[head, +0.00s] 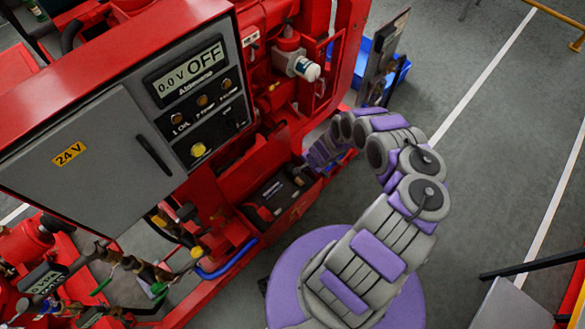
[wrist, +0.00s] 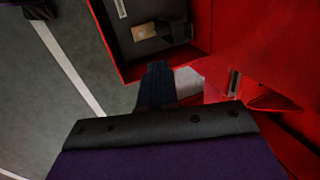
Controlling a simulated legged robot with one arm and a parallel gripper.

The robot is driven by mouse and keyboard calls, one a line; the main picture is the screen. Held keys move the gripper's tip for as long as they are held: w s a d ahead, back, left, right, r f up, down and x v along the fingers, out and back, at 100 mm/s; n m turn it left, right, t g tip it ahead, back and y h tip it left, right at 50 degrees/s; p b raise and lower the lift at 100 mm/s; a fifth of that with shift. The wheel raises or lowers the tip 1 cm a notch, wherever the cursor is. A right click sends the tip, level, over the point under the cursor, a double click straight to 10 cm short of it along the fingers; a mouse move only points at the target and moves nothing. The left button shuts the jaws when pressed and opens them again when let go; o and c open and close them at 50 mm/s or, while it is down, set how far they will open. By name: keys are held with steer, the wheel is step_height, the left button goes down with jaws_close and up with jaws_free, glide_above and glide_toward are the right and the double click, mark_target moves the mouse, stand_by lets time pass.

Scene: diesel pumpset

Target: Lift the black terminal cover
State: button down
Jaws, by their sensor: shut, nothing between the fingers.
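A black battery (head: 272,192) sits in a red tray low on the pumpset, left of my gripper in the head view. Its dark top with a white label also shows at the top of the wrist view (wrist: 143,48). A small black piece (wrist: 178,30) beside a tan patch there looks like the terminal cover; its outline blends into the dark battery top. My gripper (wrist: 157,72) is shut and empty, its dark fingers together just outside the tray's near red edge. In the head view my gripper (head: 306,168) is close to the battery's right side, small and partly hidden by the wrist.
The grey control cabinet (head: 110,160) with its display and knobs stands above and left of the battery. A red frame (wrist: 255,50) is close on the right in the wrist view. Open grey floor (head: 480,150) lies to the right in the head view.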

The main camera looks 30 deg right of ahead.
mark_target(291, 170)
steer(key=b+x, duration=0.2)
steer(key=x, duration=0.2)
steer(key=b+x, duration=0.1)
steer(key=x, duration=0.3)
steer(key=shift+s+a+f+b, duration=0.1)
steer(key=shift+a+f+b, duration=0.15)
steer(key=shift+b, duration=0.15)
steer(key=shift+w+a+b, duration=0.25)
steer(key=shift+w+b, duration=0.3)
steer(key=shift+w, duration=0.4)
steer(key=shift+w+a+b, duration=0.25)
steer(key=shift+w+b, duration=0.3)
steer(key=shift+w, duration=0.4)
steer(key=shift+w+d, duration=0.1)
